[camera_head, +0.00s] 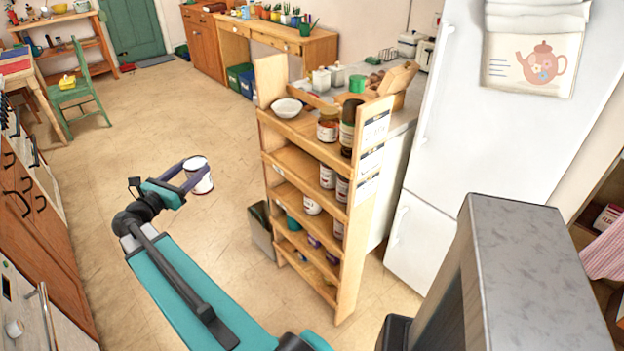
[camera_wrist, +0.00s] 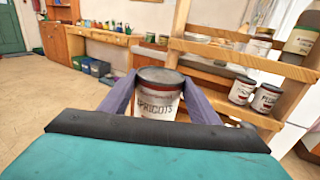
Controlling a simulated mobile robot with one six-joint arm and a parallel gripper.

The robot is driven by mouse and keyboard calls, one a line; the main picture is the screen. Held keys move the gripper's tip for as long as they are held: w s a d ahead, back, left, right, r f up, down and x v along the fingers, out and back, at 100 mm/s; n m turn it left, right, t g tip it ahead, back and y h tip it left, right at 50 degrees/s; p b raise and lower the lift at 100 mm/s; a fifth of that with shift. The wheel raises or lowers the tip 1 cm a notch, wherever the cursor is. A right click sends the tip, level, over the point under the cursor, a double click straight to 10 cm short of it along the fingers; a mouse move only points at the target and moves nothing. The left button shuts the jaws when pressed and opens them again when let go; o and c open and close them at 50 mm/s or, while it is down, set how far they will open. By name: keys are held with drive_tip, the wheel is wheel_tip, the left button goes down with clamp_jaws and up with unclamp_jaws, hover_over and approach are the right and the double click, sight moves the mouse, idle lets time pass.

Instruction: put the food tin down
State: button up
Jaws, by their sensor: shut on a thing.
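The food tin (camera_head: 200,177) is white with a dark red band. In the wrist view the tin (camera_wrist: 157,102) has a dark lid and a label reading "APRICOTS". My gripper (camera_head: 196,174) is shut on it, with one purple finger on each side. In the wrist view my gripper (camera_wrist: 158,95) holds the tin upright in front of the wooden shelf rack. In the head view the tin is left of the rack, over the floor. The lower part of the tin is hidden in the wrist view by my wrist.
A tall wooden shelf rack (camera_head: 354,222) holds jars, tins and a white bowl (camera_head: 287,107) on top. A white fridge (camera_head: 480,110) stands at the right. A dark bin (camera_head: 262,228) is beside the rack. Open floor (camera_head: 120,110) lies to the left.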

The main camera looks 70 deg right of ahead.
drive_tip(key=s+d+f+m+g+b, duration=0.1)
drive_tip(key=s+d+g, duration=0.1)
drive_tip(key=s+d, duration=0.4)
drive_tip(key=s+d+f+m+g+y+b, duration=0.1)
drive_tip(key=s+d+m+g, duration=0.1)
drive_tip(key=s+d, duration=0.5)
drive_tip(key=shift+s+g+b, duration=0.4)
drive_tip(key=shift+s, duration=0.4)
drive_tip(key=shift+d, duration=0.15)
drive_tip(key=p+x, duration=0.2)
drive_tip(key=x, duration=1.4)
drive_tip(key=shift+d+f+p, duration=0.25)
drive_tip(key=shift+p, duration=0.15)
drive_tip(key=shift+s, duration=0.1)
drive_tip(key=shift+s+d+f+p, duration=0.1)
drive_tip(key=shift+d+f+p, duration=0.1)
drive_tip(key=shift+f, duration=0.4)
drive_tip(key=shift+s+d+f+p, duration=0.1)
drive_tip(key=shift+d+f+p, duration=0.15)
drive_tip(key=shift+f, duration=0.3)
drive_tip(key=shift+s+d+f+p, duration=0.1)
drive_tip(key=shift+d+f+p, duration=0.1)
drive_tip(key=shift+f, duration=0.4)
drive_tip(key=shift+f, duration=0.1)
